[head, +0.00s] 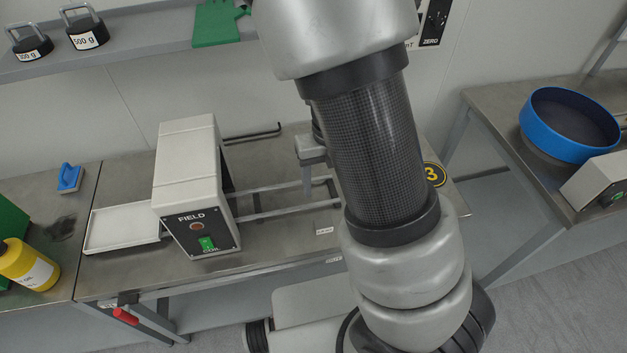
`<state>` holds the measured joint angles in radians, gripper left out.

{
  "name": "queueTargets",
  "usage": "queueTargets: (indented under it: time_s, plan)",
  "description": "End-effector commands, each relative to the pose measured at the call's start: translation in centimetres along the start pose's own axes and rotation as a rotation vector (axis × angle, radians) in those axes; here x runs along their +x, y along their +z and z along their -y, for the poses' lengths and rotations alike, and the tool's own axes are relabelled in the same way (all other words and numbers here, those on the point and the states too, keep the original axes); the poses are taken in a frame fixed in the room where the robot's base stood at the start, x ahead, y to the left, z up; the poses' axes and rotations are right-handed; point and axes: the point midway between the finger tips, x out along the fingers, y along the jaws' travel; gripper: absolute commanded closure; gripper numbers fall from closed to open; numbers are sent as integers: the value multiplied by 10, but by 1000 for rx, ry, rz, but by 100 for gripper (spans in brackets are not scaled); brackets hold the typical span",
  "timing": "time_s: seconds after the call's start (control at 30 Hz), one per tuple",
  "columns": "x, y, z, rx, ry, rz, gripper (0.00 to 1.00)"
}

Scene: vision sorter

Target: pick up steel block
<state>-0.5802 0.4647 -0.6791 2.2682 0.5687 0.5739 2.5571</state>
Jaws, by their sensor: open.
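My gripper (307,178) shows only in part at the left edge of my arm, over the rails of the middle bench. It is open, and one finger points down. The rest of it is hidden behind my arm. I cannot make out a steel block in the head view. My arm covers a large part of the bench's right side, so a block there is hidden.
A grey FIELD machine (190,190) stands on the middle bench, with a white tray (122,228) to its left and rails (275,211) to its right. A blue round pan (569,122) is on the right bench. A yellow bottle (28,264) stands at far left. Two weights (86,27) sit on the shelf.

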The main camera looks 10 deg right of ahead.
Motion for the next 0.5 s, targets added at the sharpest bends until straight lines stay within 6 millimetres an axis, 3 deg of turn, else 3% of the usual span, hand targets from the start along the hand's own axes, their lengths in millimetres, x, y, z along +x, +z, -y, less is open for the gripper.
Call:
queueTargets:
  time_s: [0.17, 0.5]
  plan:
    - [23, 0, 4, 55, -14, -6, 39]
    - [97, -1, 5, 53, -12, -6, 39]
